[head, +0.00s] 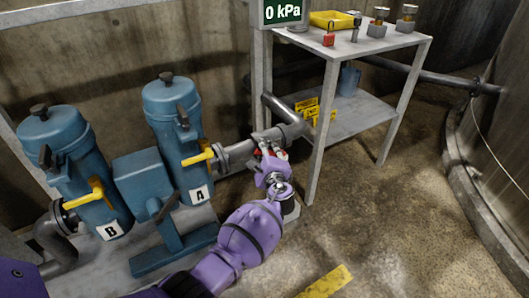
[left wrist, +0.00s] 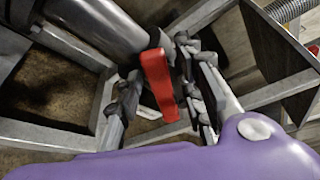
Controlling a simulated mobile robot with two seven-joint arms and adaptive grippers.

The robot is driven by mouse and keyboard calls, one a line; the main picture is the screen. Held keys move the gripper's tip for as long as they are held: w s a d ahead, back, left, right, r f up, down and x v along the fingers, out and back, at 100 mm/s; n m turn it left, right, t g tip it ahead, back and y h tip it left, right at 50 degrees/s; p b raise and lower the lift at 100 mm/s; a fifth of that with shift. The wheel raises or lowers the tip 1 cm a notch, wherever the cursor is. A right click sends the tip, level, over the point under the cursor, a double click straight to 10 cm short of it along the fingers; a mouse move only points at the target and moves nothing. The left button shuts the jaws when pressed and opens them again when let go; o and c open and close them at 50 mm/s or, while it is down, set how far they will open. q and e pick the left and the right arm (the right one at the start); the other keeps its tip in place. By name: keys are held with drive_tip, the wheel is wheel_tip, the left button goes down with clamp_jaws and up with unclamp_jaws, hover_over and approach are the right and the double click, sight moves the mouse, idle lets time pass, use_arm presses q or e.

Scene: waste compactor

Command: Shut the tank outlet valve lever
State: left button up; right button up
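The tank outlet valve's red lever (head: 281,154) shows as a small red patch on the pipe beside the bench leg in the head view, mostly hidden by my left gripper (head: 270,165). In the left wrist view, the red lever (left wrist: 158,80) stands out from next to a grey pipe (left wrist: 105,25). My left gripper (left wrist: 158,95) is open, with one finger on each side of the lever. The lever is nearer the right-hand finger; a clear gap shows on the left. I cannot tell whether the right-hand finger touches it. My right gripper is not in view.
Blue filter housings A (head: 175,115) and B (head: 75,165), with yellow handles, stand left. The metal bench (head: 385,44) holds a yellow tray (head: 335,20), a red padlock (head: 328,38) and other small items. Its leg is close to my gripper. A display reads 0 kPa. Floor at right is clear.

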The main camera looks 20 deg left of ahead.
use_arm(q)
drive_tip(key=v, duration=0.8)
